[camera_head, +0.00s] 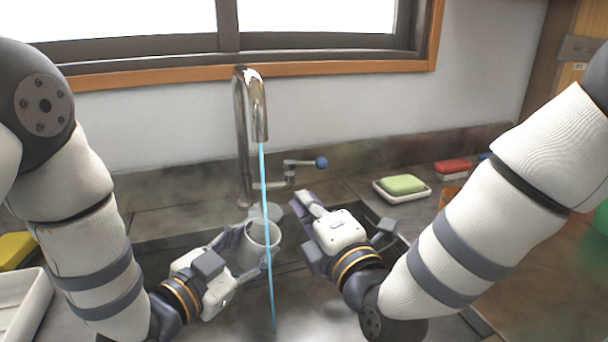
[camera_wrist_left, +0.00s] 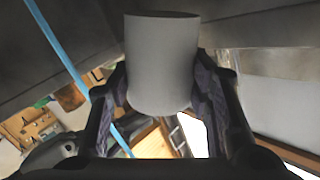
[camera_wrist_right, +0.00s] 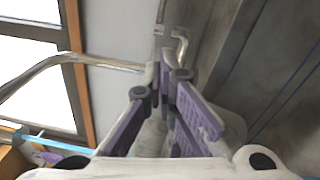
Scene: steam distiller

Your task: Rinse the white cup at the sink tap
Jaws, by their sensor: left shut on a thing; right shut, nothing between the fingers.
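The white cup (camera_head: 262,241) is held over the sink, below the tap (camera_head: 250,110). My left gripper (camera_head: 246,252) is shut on its sides; the left wrist view shows the cup (camera_wrist_left: 162,62) between the fingers. A thin blue water stream (camera_head: 263,180) falls from the spout. It crosses the cup in the head view and continues below it; in the left wrist view the stream (camera_wrist_left: 72,62) passes beside the cup. The tap lever (camera_head: 300,163) has a blue knob. My right gripper (camera_head: 302,202) is shut and empty, below the lever and right of the cup.
A green soap on a white dish (camera_head: 402,187) and a red-and-white block (camera_head: 452,169) stand right of the sink. A white tray (camera_head: 22,305) and a yellow sponge (camera_head: 14,249) lie at left. A window and wall stand behind the tap.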

